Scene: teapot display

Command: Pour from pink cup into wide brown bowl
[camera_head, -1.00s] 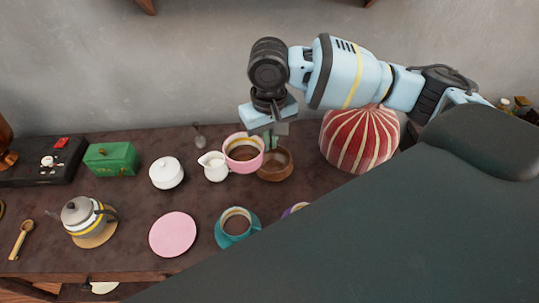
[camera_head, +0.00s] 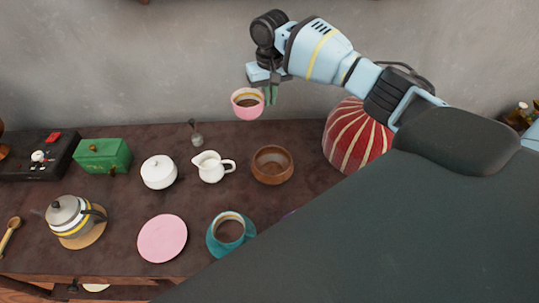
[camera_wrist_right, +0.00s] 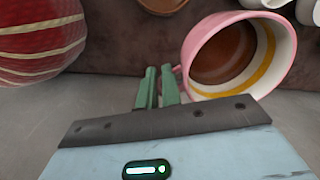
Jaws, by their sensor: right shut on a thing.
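The pink cup (camera_head: 247,105) hangs in the air above the back of the table, roughly upright, with brown liquid inside. It also shows large in the right wrist view (camera_wrist_right: 277,68). My right gripper (camera_head: 270,92) is shut on the cup at its right side; its green fingers show in the right wrist view (camera_wrist_right: 158,86). The wide brown bowl (camera_head: 272,166) stands on the table, below and a little right of the cup. Only the edge of a brown vessel shows at the top of the right wrist view. My left gripper is not in view.
A white creamer (camera_head: 211,166) stands left of the bowl. A red striped vase (camera_head: 352,140) stands to its right. A teal cup (camera_head: 229,232) and a pink saucer (camera_head: 162,238) are in front. A white sugar bowl (camera_head: 158,172) and a teapot (camera_head: 70,218) stand further left.

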